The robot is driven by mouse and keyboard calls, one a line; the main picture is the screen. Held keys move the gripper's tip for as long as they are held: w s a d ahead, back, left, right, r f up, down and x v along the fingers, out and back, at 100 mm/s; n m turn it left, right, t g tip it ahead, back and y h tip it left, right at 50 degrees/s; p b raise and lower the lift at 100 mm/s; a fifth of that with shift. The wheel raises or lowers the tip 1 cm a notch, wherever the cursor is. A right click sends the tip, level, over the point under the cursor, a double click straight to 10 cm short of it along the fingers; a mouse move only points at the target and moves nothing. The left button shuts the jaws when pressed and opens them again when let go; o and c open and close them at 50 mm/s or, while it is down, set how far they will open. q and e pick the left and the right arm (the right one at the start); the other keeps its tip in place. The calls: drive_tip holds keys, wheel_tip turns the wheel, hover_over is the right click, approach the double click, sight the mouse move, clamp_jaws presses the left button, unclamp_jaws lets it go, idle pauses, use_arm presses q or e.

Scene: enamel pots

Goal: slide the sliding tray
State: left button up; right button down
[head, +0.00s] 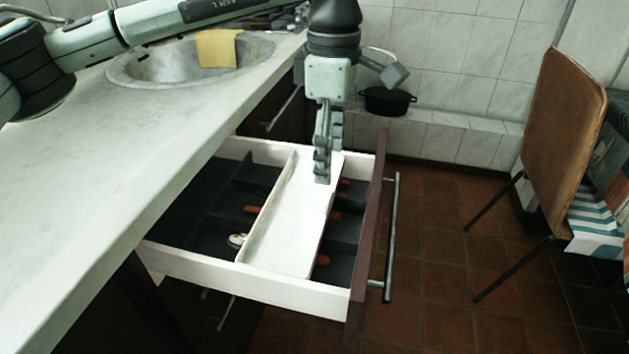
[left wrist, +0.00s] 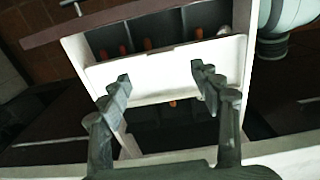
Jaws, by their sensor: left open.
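The white sliding tray (head: 283,232) lies inside the pulled-out drawer (head: 252,280), across the dark compartments. It also shows in the left wrist view (left wrist: 150,72) as a pale band. My left gripper (head: 325,165) points down over the tray's far part in the head view. In the left wrist view its two fingers (left wrist: 162,78) are spread wide apart, with the tray visible between them and nothing held. I cannot tell whether the fingertips touch the tray. My right gripper is in neither view.
Utensils with orange handles (head: 322,260) and a spoon (head: 237,240) lie in the drawer's compartments. The drawer's front has a metal bar handle (head: 391,240). The counter (head: 110,180) with a sink (head: 180,68) is at left. A chair (head: 563,140) stands at right.

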sight(329, 199)
use_arm(q)
drive_tip(key=shift+s+f, duration=0.1)
drive_tip(key=shift+f, duration=0.4)
wheel_tip(329, 199, down, 6)
drive_tip(key=shift+p, duration=0.35)
drive_tip(key=shift+f, duration=0.4)
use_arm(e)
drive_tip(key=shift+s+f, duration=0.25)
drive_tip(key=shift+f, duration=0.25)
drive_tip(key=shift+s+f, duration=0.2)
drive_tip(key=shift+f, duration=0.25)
use_arm(q)
drive_tip(key=shift+c, duration=0.6)
